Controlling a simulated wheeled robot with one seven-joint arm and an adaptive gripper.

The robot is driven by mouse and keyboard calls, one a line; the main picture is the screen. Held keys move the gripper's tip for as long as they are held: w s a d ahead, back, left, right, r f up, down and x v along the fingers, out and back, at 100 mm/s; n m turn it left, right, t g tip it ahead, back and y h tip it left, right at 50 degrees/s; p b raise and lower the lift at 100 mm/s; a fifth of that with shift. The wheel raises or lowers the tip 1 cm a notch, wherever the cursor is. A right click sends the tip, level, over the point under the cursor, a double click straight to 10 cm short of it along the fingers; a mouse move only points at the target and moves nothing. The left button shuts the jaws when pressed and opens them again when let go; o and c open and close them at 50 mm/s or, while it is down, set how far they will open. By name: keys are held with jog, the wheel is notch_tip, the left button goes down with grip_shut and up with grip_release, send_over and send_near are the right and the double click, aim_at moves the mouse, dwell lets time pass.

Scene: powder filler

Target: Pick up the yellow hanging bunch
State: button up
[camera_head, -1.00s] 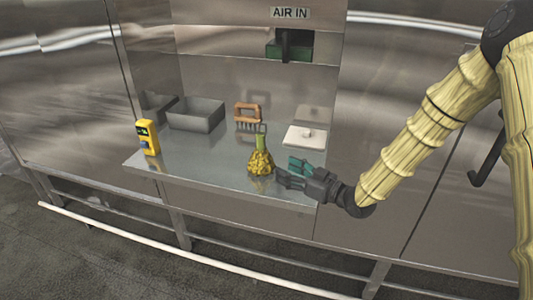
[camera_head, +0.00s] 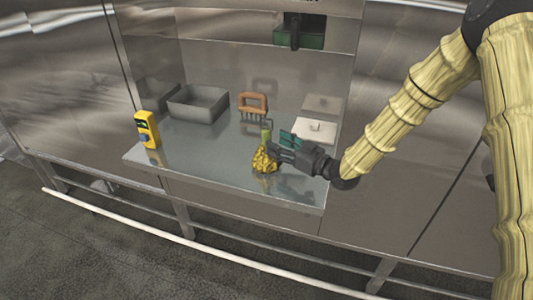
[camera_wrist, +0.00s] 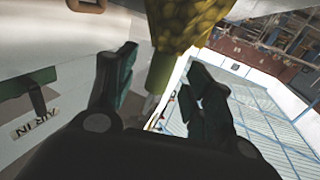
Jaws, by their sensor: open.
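The yellow bunch (camera_head: 264,160), a lumpy cluster under a green stem, stands on the metal shelf. A thin hook shows by the stem top. In the wrist view the bunch (camera_wrist: 187,24) fills the top middle, with its narrower stem running down between the fingers. My gripper (camera_head: 277,151) comes in from the right, low over the shelf, with its fingertips at the right side of the bunch. The wrist view shows my gripper (camera_wrist: 165,75) open, one finger on each side of the stem. Whether a finger touches it I cannot tell.
On the metal shelf (camera_head: 220,180) stand a yellow handheld device (camera_head: 147,129) at the left, a grey open bin (camera_head: 198,103), an orange-handled rake-like tool (camera_head: 253,104) and a white flat piece (camera_head: 315,130). A dark green box (camera_head: 310,40) sits in the back wall.

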aim_at(267, 138)
jog(key=shift+p+x, duration=1.2)
jog(key=shift+x, duration=1.35)
jog(key=shift+s+r, duration=0.15)
jog(key=shift+r, duration=0.05)
jog(key=shift+c, duration=0.2)
grip_shut()
